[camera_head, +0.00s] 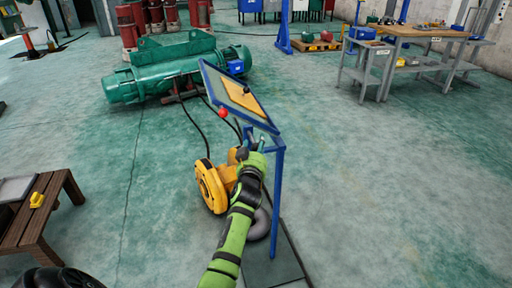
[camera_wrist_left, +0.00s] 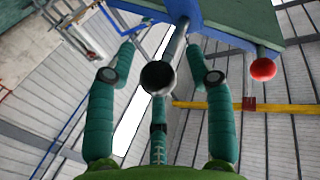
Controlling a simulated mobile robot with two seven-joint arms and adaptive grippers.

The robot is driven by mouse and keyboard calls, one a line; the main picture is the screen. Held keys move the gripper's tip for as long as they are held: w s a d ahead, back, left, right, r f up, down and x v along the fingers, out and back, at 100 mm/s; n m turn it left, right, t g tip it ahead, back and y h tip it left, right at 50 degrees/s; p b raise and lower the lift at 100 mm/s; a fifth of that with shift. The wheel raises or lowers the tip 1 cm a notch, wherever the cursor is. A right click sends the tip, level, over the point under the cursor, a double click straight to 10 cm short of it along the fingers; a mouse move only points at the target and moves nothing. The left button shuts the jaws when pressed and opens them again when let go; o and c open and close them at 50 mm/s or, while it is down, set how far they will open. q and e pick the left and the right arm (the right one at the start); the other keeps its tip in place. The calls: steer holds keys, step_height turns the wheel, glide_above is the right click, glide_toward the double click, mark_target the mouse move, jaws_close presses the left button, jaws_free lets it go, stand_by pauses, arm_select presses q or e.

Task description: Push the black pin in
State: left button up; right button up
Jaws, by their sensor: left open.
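In the head view my left gripper (camera_head: 258,148) is just below the tilted panel (camera_head: 240,98) of the blue stand. The black pin cannot be made out surely there. A red knob (camera_wrist_left: 263,69) is to the right of the pin, and it also shows in the head view (camera_head: 222,112).
A yellow machine (camera_head: 211,186) with hoses stands left of my left arm. A green hoist (camera_head: 180,65) lies behind the panel. A wooden bench (camera_head: 42,215) is at the left, and a workbench (camera_head: 425,32) at the back right. The floor on the right is clear.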

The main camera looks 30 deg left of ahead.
mark_target(252, 138)
arm_select(q)
jaws_close()
steer(key=w+a+b, duration=0.2)
steer(key=a, duration=0.1)
steer(key=shift+w+f, duration=0.1)
steer(key=shift+w, duration=0.2)
steer(key=shift+w+a, duration=0.25)
steer(key=shift+a, duration=0.05)
steer(key=shift+r, duration=0.3)
